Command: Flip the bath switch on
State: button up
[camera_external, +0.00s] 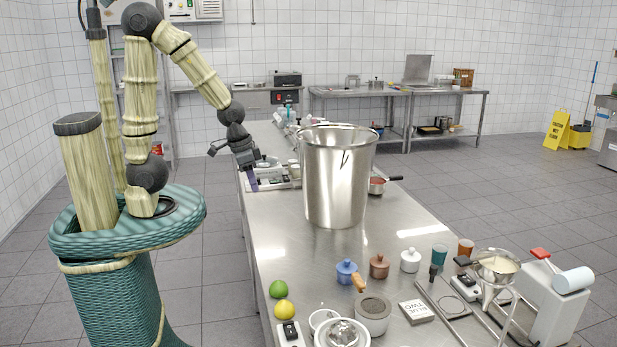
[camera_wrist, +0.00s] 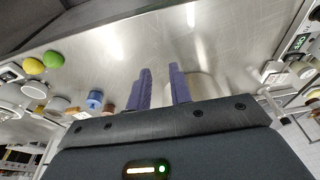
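My gripper (camera_external: 250,178) hangs over the far left edge of the steel table, left of the tall steel pot, pointing down. In the wrist view its two purple fingers (camera_wrist: 160,72) stand apart with an empty gap between them. Small white boxes with black switches stand at the near left (camera_external: 290,334) and near right (camera_external: 466,286) of the table, well away from my gripper. No label shows which one is the bath switch. More small items lie beside my gripper, partly hidden by it. A white switch box (camera_wrist: 272,70) shows right of the fingers in the wrist view.
The tall steel pot (camera_external: 335,180) blocks the table's middle. A lime (camera_external: 278,289), a lemon (camera_external: 284,310), small lidded pots (camera_external: 346,270) and a stand with a pan (camera_external: 495,268) crowd the near end. Bare steel lies in front of the tall pot.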

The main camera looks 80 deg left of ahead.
jog(key=shift+w+a, duration=0.2)
jog(key=shift+w, duration=0.05)
jog(key=c, duration=0.4)
jog(key=w+a, duration=0.5)
jog(key=w+a+r, duration=0.1)
jog(key=w+a, duration=0.1)
jog(key=a, duration=0.1)
jog(key=shift+w+r, duration=0.1)
jog(key=shift+w, duration=0.2)
grip_shut()
jog(key=w+a, duration=0.2)
jog(key=a, duration=1.1)
jog(key=w+a+r+b, duration=0.1)
jog(key=w+a, duration=0.1)
jog(key=a, duration=1.2)
jog(key=shift+w+r+t+y, duration=0.25)
jog(key=shift+w+t+y, duration=0.05)
jog(key=shift+t, duration=0.1)
jog(key=shift+d, duration=0.1)
